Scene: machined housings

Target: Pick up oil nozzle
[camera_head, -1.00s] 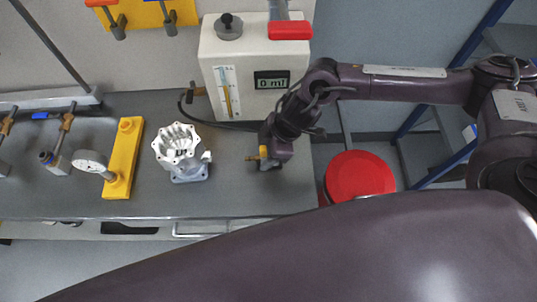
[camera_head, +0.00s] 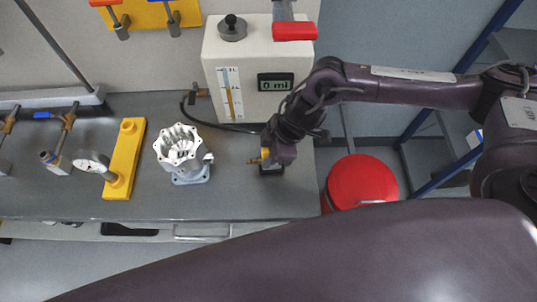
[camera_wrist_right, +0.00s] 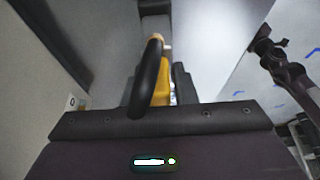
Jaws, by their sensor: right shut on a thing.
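The oil nozzle (camera_head: 265,155) is a small yellow body with a brass tip pointing left, at the right end of the bench. A black hose runs along the bench toward it from the white oil dispenser (camera_head: 225,62). My right gripper (camera_head: 272,153) is shut on the nozzle, just above a small dark block (camera_head: 272,171). I cannot tell whether nozzle and block touch. In the right wrist view the yellow nozzle (camera_wrist_right: 162,93) sits between the dark fingers, partly hidden by the hose. My left gripper is out of the head view; a dark arm (camera_wrist_right: 282,65) shows in the wrist view.
A pale machined housing (camera_head: 180,150) stands left of the nozzle. A red drum (camera_head: 362,182) stands off the bench's right end. The bench between housing and nozzle is clear.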

